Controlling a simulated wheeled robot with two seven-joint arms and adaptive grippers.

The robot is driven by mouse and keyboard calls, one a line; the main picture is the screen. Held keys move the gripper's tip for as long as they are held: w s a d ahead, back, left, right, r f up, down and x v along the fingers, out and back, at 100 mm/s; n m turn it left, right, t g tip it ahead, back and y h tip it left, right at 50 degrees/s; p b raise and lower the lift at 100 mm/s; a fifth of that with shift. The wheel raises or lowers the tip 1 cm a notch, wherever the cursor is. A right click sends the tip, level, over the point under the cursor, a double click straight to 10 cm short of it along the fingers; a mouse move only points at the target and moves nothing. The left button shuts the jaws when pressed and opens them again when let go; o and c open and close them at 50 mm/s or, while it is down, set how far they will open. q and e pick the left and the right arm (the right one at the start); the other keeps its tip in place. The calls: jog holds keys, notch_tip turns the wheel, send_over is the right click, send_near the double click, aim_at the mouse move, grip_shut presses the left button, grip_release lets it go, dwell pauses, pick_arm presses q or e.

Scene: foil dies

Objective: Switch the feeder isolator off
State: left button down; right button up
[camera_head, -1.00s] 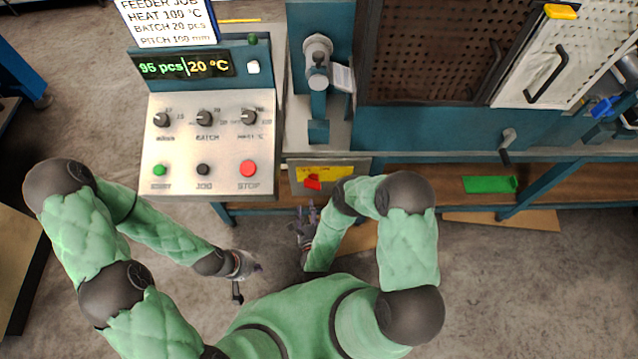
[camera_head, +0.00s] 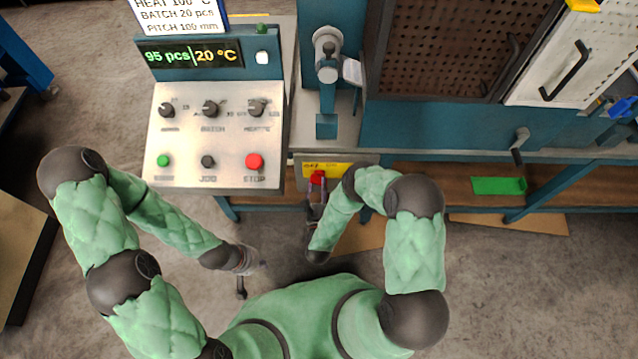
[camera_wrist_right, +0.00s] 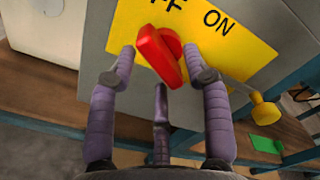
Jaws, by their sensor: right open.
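The feeder isolator is a red rotary knob (camera_head: 318,178) on a yellow plate (camera_head: 340,169), on a grey box below the bench top. In the right wrist view the red knob (camera_wrist_right: 160,55) is tilted, its long grip running from upper left to lower right. OFF, partly cut off, and ON are printed on the yellow plate (camera_wrist_right: 240,60). My right gripper (camera_head: 317,190) is at the knob; in its wrist view the open fingers (camera_wrist_right: 158,65) stand either side of it, contact unclear. My left gripper (camera_head: 252,272) hangs over the floor, away from the panel.
The sloped control panel (camera_head: 185,130) with dials and a red stop button (camera_head: 254,161) is left of the isolator. Its display (camera_head: 195,56) reads 95 pcs, 20 °C. A green piece (camera_head: 498,186) lies on the lower shelf.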

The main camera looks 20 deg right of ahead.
jog(key=shift+x, duration=1.15)
grip_shut()
jog(key=shift+n, duration=0.4)
jog(key=shift+s+d+n+b, duration=0.1)
jog(key=shift+n+b, duration=0.4)
jog(key=shift+n, duration=2.2)
grip_release()
